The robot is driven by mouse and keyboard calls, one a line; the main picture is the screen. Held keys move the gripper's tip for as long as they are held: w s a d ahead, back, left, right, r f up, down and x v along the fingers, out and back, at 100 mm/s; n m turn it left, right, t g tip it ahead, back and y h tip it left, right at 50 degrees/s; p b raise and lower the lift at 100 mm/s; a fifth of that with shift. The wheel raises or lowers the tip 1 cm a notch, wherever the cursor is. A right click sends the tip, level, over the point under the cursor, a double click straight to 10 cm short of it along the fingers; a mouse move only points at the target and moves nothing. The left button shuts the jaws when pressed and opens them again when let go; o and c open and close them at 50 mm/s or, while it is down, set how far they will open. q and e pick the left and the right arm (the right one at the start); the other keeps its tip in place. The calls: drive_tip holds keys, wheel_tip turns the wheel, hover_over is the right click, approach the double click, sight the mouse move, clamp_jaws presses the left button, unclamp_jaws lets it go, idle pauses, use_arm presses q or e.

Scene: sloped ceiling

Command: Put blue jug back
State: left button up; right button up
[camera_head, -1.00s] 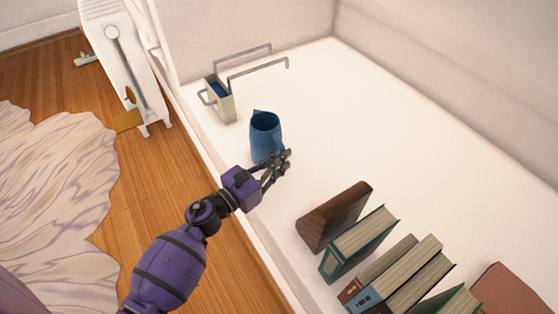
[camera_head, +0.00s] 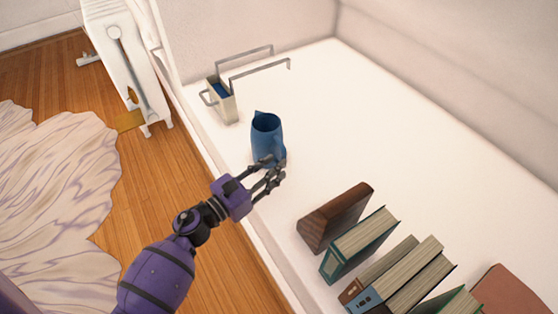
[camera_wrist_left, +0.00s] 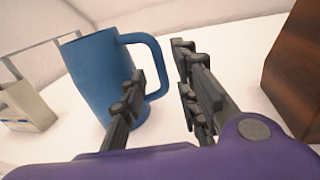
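The blue jug (camera_head: 266,133) stands upright on the white ledge, its open top facing up. In the left wrist view the jug (camera_wrist_left: 92,75) shows its handle (camera_wrist_left: 155,62) on the right side. My left gripper (camera_head: 275,172) is at the near side of the jug, low by its handle. In the left wrist view the left gripper (camera_wrist_left: 160,95) has its fingers apart, with one finger overlapping the jug's lower right side and the other to the right of the handle. Nothing is seen held between them; contact cannot be told. My right gripper is not in view.
A cream container (camera_head: 222,102) with blue inside and a grey metal rail (camera_head: 260,69) stand behind the jug. A dark wooden block (camera_head: 335,217) and several books (camera_head: 360,243) line the ledge to the right. The ledge's middle (camera_head: 370,130) is clear.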

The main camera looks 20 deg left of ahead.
use_arm(q)
drive_tip(key=v, duration=0.8)
drive_tip(key=shift+s+a, duration=0.15)
drive_tip(key=shift+s, duration=0.15)
drive_tip(key=s+a+f+n+g+y, duration=0.2)
drive_tip(key=s+f+n+y, duration=0.25)
drive_tip(key=s+n, duration=0.6)
drive_tip(key=s+a+f+n+g+y, duration=0.1)
drive_tip(key=s+a+f+n+y, duration=0.15)
drive_tip(key=s+f+n, duration=0.8)
drive_tip(key=s+d+f+n+g, duration=0.1)
drive_tip(key=s+d+n+g, duration=0.2)
drive_tip(key=s+n, duration=0.6)
drive_tip(key=s+d+f+n+g, duration=0.1)
drive_tip(key=s+d+n+g, duration=0.2)
drive_tip(key=s+n, duration=0.6)
drive_tip(key=shift+n+g+y, duration=0.3)
drive_tip(key=shift+n+g, duration=0.5)
drive_tip(key=shift+n, duration=0.2)
